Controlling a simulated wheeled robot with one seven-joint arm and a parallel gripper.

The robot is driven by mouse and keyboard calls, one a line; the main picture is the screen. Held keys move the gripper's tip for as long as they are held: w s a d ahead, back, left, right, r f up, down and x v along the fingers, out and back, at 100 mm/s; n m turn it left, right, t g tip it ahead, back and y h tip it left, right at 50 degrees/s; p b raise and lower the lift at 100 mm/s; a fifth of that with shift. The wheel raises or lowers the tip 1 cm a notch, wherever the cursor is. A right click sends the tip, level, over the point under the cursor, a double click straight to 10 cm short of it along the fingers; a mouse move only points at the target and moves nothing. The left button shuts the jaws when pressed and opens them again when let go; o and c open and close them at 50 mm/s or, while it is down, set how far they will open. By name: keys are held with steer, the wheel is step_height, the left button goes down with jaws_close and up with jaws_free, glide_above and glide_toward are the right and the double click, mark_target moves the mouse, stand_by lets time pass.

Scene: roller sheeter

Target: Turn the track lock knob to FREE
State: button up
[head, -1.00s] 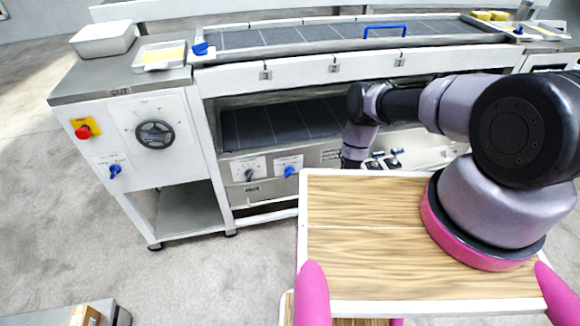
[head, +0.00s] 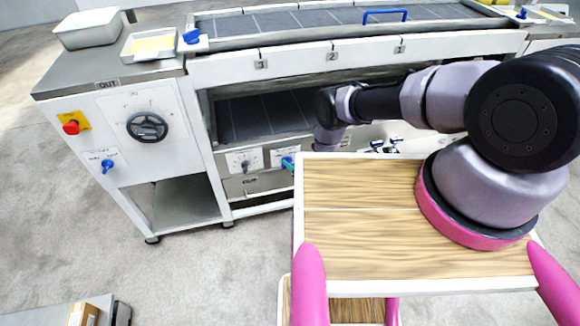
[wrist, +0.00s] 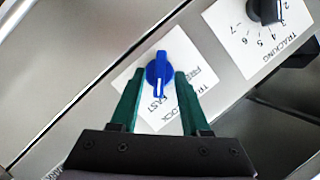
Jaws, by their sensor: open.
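The track lock knob (wrist: 158,71) is blue, on a white label plate (wrist: 148,116) with TRACK LOCK, FREE and FAST lettering, partly covered by my fingers. In the wrist view its white mark points down toward FAST; FREE is to the right. My gripper (wrist: 158,76) is open, its two green fingers on either side of the knob with a gap visible on each side. I cannot tell if either finger touches it. In the head view the knob's plate (head: 277,156) is on the lower front panel, with a green fingertip over the knob area.
The black tracking dial (wrist: 266,10) with its numbered plate is at the upper right of the wrist view. In the head view a large black dial (head: 147,127), a red button (head: 71,127) and another blue knob (head: 107,166) are on the left panel. A blue handle (head: 385,16) is above.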

steer(key=shift+w, duration=0.1)
jaws_close()
steer(key=shift+a+n, duration=0.1)
steer(key=shift+n, duration=0.2)
steer(key=shift+s+a+f+n+t+h, duration=0.1)
steer(key=shift+a+n+t+h, duration=0.15)
steer(key=shift+n+h, duration=1.25)
steer(key=shift+s+a+r+n+t+h, duration=0.1)
steer(key=shift+n+t+h, duration=0.25)
steer(key=shift+n+h, duration=1.15)
steer(key=shift+s+a+f+n+t+h, duration=0.1)
steer(key=shift+a+n+t+h, duration=0.35)
steer(key=shift+n, duration=1.85)
steer(key=shift+d, duration=0.25)
